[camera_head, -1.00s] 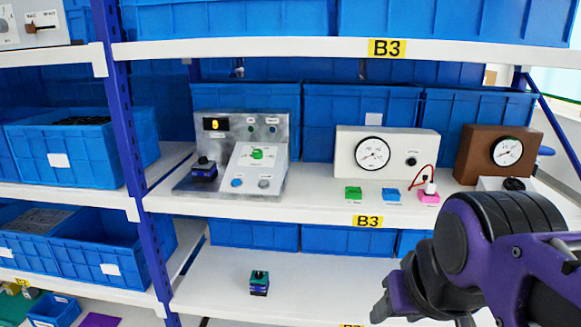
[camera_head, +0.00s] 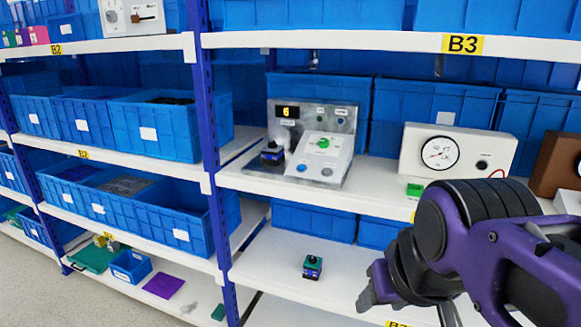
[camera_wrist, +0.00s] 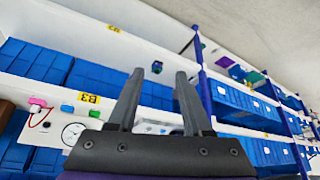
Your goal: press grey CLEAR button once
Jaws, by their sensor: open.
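A grey metal panel (camera_head: 341,117) with a yellow-digit display (camera_head: 288,112) stands on the middle shelf in the head view. On its sloped white plate sit a green knob (camera_head: 323,143), a blue button (camera_head: 302,168) and a grey button (camera_head: 327,172) at the lower right. The labels are too small to read. A dark blue-and-black device (camera_head: 272,153) sits at the panel's left. My gripper (camera_head: 408,303) is in front of the shelves, lower right of the panel and apart from it. In the wrist view my gripper (camera_wrist: 159,76) is open and empty, its fingers hiding part of the shelf.
A white gauge box (camera_head: 458,150) and a green block (camera_head: 414,190) are right of the panel. A small green-topped device (camera_head: 312,267) stands on the lower shelf. A blue upright post (camera_head: 206,120) is left of the panel. Blue bins (camera_head: 160,125) fill the shelves.

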